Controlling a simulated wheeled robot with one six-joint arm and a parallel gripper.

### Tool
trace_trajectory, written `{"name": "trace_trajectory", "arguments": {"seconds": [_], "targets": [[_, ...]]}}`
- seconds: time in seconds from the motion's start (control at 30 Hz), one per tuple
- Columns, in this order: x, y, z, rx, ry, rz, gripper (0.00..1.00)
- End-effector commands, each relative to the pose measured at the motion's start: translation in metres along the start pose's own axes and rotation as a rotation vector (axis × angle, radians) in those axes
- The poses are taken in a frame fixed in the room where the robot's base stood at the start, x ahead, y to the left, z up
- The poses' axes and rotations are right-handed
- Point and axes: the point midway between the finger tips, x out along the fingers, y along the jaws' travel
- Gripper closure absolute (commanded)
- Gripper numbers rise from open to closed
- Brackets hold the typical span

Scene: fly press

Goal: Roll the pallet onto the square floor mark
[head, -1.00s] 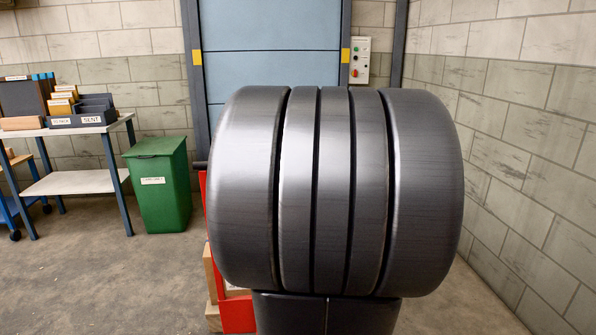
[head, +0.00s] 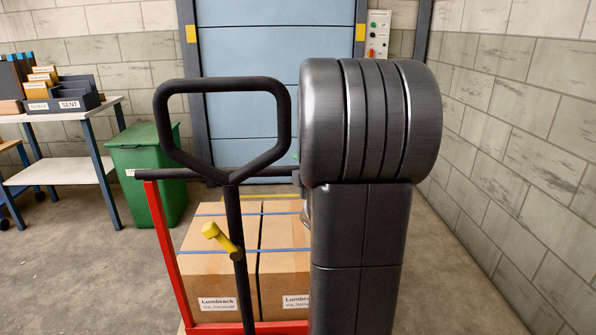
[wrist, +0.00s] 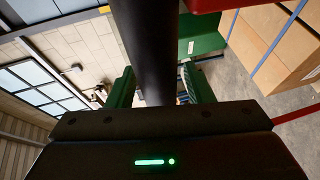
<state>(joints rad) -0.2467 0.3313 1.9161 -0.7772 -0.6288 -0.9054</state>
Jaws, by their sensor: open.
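A hand truck with a red frame (head: 163,240), a black loop handle (head: 222,82) and a dark crossbar (head: 165,174) stands in front of me. It carries strapped cardboard boxes (head: 215,275), also seen in the wrist view (wrist: 270,45). The pallet under them is almost wholly hidden. In the wrist view my gripper (wrist: 160,86) is open, its green fingers on either side of a dark bar (wrist: 148,45); I cannot tell whether they touch it. In the head view my own arm hides most of the gripper. The square floor mark cannot be made out for certain; a yellow strip (head: 285,196) shows behind the boxes.
A yellow lever (head: 222,238) sits on the handle post. A green bin (head: 128,160) and a table with trays (head: 65,118) stand at left. A blue shutter door (head: 270,60) is behind the load, with a control box (head: 378,35). A block wall (head: 520,120) closes the right side.

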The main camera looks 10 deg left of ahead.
Motion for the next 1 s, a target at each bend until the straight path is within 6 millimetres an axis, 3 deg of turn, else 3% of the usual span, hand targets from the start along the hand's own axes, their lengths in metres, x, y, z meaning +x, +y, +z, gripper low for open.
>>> {"name": "trace_trajectory", "arguments": {"seconds": [0.23,0.47,0.77,1.0], "targets": [[0.001,0.0,0.0,0.0,0.0,-0.001,0.55],[0.0,0.0,0.0,0.0,0.0,-0.001,1.0],[0.003,0.0,0.001,0.0,0.0,-0.001,1.0],[0.03,0.007,0.011,-0.003,0.0,0.002,1.0]]}}
